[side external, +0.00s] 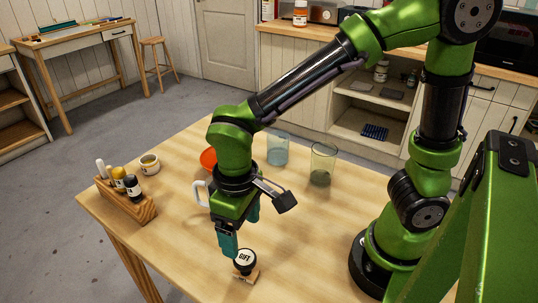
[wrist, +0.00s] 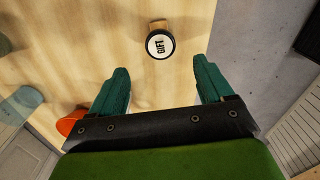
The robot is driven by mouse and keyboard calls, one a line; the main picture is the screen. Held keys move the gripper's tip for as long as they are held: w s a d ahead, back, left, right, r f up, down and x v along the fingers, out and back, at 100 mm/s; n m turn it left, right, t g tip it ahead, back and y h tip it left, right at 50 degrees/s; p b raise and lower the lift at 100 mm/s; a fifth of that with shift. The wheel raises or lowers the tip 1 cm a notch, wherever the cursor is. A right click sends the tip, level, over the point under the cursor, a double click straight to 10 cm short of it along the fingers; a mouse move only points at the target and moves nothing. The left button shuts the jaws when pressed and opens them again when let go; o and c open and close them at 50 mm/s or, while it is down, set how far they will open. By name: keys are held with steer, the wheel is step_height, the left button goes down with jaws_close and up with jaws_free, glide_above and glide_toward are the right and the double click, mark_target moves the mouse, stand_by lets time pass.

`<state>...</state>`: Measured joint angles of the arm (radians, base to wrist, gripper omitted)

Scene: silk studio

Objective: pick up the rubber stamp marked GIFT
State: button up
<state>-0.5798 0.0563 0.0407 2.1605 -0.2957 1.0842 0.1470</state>
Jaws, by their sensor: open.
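The rubber stamp marked GIFT (side external: 245,258) stands upright on the wooden table near its front edge in the side view. It has a round black-rimmed head with a white label and a light wooden base. In the wrist view the stamp (wrist: 160,45) lies ahead of my fingertips, roughly midway between their lines. My gripper (side external: 240,235) is above the table, close to the stamp in the side view. In the wrist view its two teal fingers (wrist: 163,77) are spread wide with nothing between them.
A wooden holder (side external: 130,203) with several bottles stands at the table's left. A small jar (side external: 150,164), an orange item (side external: 208,159), a white mug handle (side external: 199,193) and two glass tumblers (side external: 277,150) (side external: 322,165) are farther back. The table right of the stamp is clear.

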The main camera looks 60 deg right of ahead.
mark_target(244, 257)
step_height(244, 257, down, 10)
steer(key=shift+s+f, duration=0.1)
steer(key=c, duration=1.1)
